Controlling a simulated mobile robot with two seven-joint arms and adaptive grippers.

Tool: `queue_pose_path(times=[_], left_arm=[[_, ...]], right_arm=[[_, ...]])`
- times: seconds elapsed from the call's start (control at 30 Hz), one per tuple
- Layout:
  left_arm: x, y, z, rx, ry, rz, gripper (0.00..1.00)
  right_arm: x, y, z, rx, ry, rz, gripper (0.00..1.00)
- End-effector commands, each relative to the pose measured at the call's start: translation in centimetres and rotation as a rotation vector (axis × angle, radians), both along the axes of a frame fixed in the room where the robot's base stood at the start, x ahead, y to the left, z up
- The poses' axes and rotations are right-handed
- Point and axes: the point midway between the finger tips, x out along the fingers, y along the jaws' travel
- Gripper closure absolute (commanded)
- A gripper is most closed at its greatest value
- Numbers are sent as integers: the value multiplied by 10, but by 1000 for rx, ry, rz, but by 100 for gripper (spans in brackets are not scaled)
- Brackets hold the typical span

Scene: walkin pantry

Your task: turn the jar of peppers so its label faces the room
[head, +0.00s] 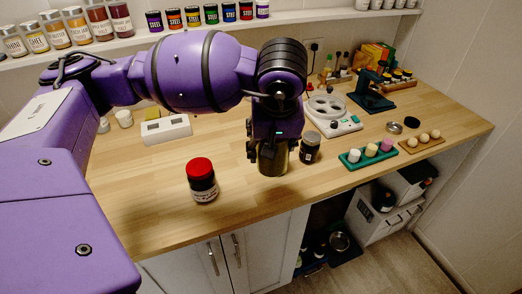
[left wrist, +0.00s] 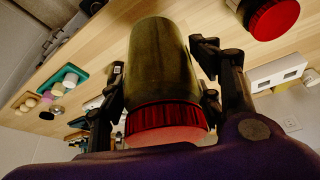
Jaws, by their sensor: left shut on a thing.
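My left gripper (head: 273,139) points down at the counter and is shut on an olive-green glass jar (head: 272,161), likely the jar of peppers. In the left wrist view the gripper's fingers (left wrist: 160,85) stand on both sides of the jar (left wrist: 162,62), near its red lid (left wrist: 167,122). No label shows on the side of the jar in view. In the head view the gripper hides its lid, and I cannot tell whether its base touches the counter. My right gripper is not in view.
A dark red-lidded jar (head: 202,183) with a pale label stands to the left, near the front edge. A small dark-lidded jar (head: 310,148) stands close right of the held jar. A white scale (head: 330,116) and green tray (head: 367,154) are farther right. Wood counter (head: 150,210) is clear at front left.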

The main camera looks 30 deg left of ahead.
Motion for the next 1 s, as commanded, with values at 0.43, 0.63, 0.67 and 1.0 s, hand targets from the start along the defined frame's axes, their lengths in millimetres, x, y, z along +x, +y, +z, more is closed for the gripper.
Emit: queue_pose_path(times=[0.43,0.63,0.67,1.0], left_arm=[[23,59,14,-2,-2,1116,96],[23,79,19,-4,4,1668,96],[23,81,19,-4,5,1751,96],[22,103,2,3,13,2649,95]], right_arm=[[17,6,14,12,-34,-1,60],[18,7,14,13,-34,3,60],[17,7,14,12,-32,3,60],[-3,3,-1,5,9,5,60]])
